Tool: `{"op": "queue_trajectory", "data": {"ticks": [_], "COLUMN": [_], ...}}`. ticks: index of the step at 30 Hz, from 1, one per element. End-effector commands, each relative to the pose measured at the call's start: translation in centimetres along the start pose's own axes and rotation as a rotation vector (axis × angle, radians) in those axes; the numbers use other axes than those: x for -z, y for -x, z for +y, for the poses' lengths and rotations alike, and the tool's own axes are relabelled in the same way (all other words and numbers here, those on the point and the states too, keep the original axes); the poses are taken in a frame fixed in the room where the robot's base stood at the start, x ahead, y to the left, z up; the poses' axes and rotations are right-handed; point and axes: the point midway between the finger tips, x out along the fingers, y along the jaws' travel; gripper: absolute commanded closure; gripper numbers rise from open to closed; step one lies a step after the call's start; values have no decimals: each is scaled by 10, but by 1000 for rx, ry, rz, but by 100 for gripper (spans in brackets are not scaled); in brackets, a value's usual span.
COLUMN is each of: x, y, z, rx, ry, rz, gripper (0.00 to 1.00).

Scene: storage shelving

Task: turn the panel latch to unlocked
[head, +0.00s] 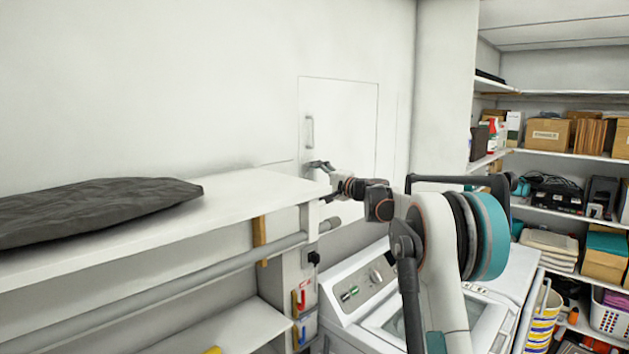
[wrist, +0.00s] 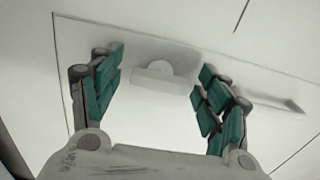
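The white panel (head: 350,115) is set flush in the wall, and its face fills much of the wrist view (wrist: 85,38). A slim vertical handle (head: 309,131) is near its left edge in the head view; it lies at the right in the wrist view (wrist: 275,102). The small white latch (wrist: 160,78) has a rounded tab on a wider base. My gripper (head: 319,166) is at the panel's lower left. In the wrist view my gripper (wrist: 162,60) is open, with its teal-padded fingers on either side of the latch and gaps between. Contact with the panel is unclear.
A white shelf (head: 230,190) with a dark cloth-like item (head: 90,210) lies left of the gripper, close to it. A grey pipe (head: 220,268) runs below the shelf. A washing machine (head: 350,285) stands below my arm. Loaded shelves (head: 560,152) are at right.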

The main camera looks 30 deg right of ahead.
Motion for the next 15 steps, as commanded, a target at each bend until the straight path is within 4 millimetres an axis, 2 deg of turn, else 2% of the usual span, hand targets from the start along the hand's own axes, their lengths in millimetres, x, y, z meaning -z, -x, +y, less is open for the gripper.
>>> {"op": "queue_trajectory", "data": {"ticks": [10,15], "x": [1,1], "y": [3,24], "z": [-1,-1], "rx": [1,1], "ry": [-1,-1], "rz": [1,3], "gripper": [28,28]}}
